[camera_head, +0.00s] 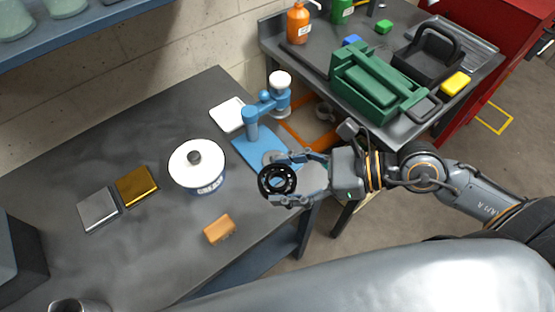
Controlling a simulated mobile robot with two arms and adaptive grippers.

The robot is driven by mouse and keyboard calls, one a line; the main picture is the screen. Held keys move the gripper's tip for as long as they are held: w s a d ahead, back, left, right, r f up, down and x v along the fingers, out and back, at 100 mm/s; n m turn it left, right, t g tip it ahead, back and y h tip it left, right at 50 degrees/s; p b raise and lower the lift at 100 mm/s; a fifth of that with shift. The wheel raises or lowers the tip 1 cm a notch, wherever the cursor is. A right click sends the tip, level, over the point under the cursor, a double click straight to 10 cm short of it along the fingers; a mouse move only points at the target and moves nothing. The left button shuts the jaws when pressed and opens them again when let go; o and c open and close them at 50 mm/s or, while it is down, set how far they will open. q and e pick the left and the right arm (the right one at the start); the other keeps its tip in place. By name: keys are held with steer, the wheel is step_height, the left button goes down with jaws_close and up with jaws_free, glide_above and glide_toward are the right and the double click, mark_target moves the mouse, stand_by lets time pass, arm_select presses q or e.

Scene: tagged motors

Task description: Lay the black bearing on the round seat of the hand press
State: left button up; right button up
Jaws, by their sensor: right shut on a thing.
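The black bearing (264,182) is a dark ring held in my right gripper (277,181), in the camera_head view. The gripper's fingers are closed on it, and it hangs over the front right edge of the dark table. The hand press (252,128) is blue, with a column, an arm and a white-topped head, standing just behind the bearing. Its round seat (269,157) shows partly as a grey disc on the blue base, right behind the bearing; the bearing and a finger hide part of it. My left gripper is not in view.
A white pot with a lid (197,166) stands left of the press. A white dish (227,115), an orange block (219,229), a gold block (137,186) and a silver block (99,210) lie on the table (100,260). A green toolbox (372,85) stands on another bench.

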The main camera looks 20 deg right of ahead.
mark_target(285, 166)
steer(key=w+f+b, duration=0.1)
steer(key=b, duration=0.1)
steer(key=w+f+b, duration=0.1)
steer(key=b, duration=0.1)
steer(key=shift+w+d, duration=0.3)
steer(key=shift+w, duration=0.05)
steer(key=b, duration=0.3)
steer(key=w+b, duration=0.1)
steer(key=b, duration=0.3)
steer(key=shift+w+d+f, duration=0.25)
steer(key=shift+w+f, duration=0.05)
steer(key=shift+f, duration=0.05)
steer(key=w+f, duration=0.2)
steer(key=w+d+f, duration=0.1)
steer(key=w+f, duration=0.1)
steer(key=w, duration=0.1)
steer(key=w+d+f+p, duration=0.1)
steer(key=w+f, duration=0.1)
steer(key=w, duration=0.1)
steer(key=shift+w, duration=0.1)
steer(key=shift+w+d+f, duration=0.15)
steer(key=shift+w+f, duration=0.3)
steer(key=shift+f, duration=0.05)
step_height(285, 166, down, 3)
steer(key=shift+p, duration=0.45)
steer(key=shift+f, duration=0.1)
steer(key=shift+f, duration=0.15)
